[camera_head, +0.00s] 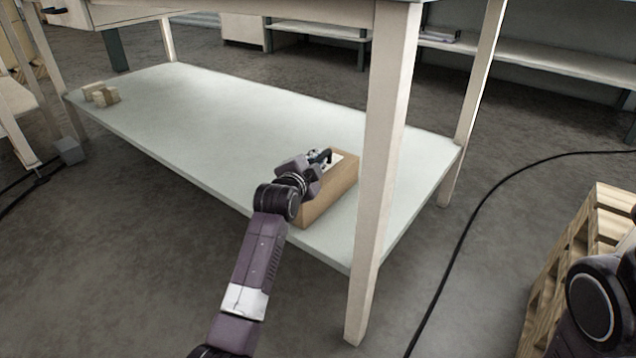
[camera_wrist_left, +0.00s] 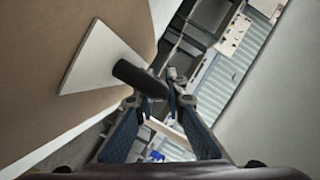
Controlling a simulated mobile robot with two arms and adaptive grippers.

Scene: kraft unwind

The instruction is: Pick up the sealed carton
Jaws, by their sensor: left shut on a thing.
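The brown carton (camera_head: 335,190) is at the near right part of the table's lower shelf, beside a front leg. It has a white patch and a black, rod-like piece on top. My left gripper (camera_head: 320,158) is at this black piece and shut on it. In the left wrist view the carton (camera_wrist_left: 60,40) fills the left side, and the black piece (camera_wrist_left: 138,78) reaches from the white patch to my fingers (camera_wrist_left: 160,98). I cannot tell whether the carton's underside touches the shelf. My right gripper is not in view.
The lower shelf (camera_head: 200,120) is mostly bare, with small tan blocks (camera_head: 102,94) at its far left. A pale table leg (camera_head: 385,150) stands close to the carton's right. A black cable (camera_head: 465,235) crosses the floor, and wooden pallets (camera_head: 575,255) are at the right.

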